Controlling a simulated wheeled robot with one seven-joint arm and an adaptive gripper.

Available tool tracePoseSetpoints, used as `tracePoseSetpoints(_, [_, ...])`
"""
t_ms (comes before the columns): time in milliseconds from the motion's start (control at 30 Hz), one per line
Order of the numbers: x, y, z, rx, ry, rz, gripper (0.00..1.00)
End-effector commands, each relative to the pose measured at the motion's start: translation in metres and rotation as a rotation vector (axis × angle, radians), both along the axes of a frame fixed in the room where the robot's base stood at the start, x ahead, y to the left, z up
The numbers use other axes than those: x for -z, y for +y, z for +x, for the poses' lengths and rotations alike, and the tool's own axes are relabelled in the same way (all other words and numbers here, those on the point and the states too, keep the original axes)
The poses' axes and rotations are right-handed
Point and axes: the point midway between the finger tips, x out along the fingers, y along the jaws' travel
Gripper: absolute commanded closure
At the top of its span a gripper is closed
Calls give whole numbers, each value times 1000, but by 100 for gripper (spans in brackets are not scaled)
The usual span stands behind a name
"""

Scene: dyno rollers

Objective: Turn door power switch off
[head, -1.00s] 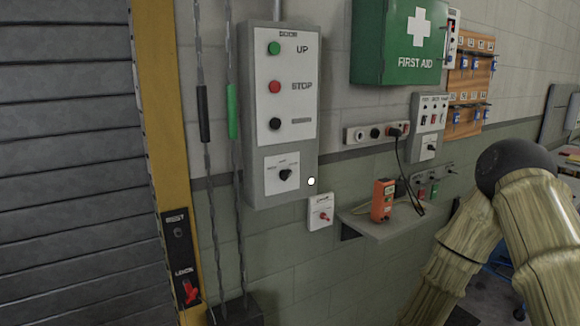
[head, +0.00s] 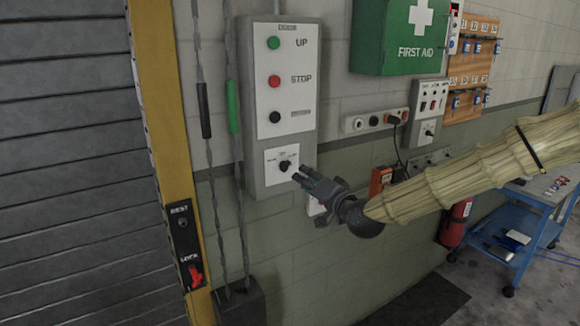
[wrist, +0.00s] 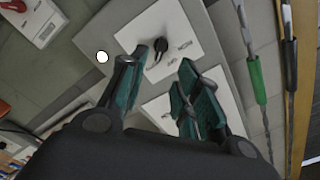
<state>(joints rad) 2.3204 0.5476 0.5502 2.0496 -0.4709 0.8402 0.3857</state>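The grey door control box (head: 254,110) hangs on the wall with green, red and black buttons. Its lower white plate carries a black rotary knob (head: 286,166); the labels around it are too small to read. My gripper (head: 303,174) is just right of this knob. In the wrist view, my gripper (wrist: 164,62) is open and empty, its two teal-padded fingers apart, with the knob (wrist: 160,48) just beyond the gap; contact cannot be told. A small white switch box (head: 314,207) below is mostly hidden by my gripper; its red switch (wrist: 44,33) shows in the wrist view.
Two hanging cords (head: 233,110) run left of the box, beside the yellow door post (head: 160,100). A socket strip (head: 374,121), an orange device (head: 380,181) and a green first-aid cabinet (head: 408,38) are to the right. A blue cart (head: 520,235) stands lower right.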

Motion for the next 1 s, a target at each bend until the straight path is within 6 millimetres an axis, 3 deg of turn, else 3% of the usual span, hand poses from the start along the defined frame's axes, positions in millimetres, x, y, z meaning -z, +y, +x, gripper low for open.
tracePoseSetpoints(500, [-1,39,66,1,1,-2,68])
tracePoseSetpoints(1000, [1,46,79,0,1,-1,68])
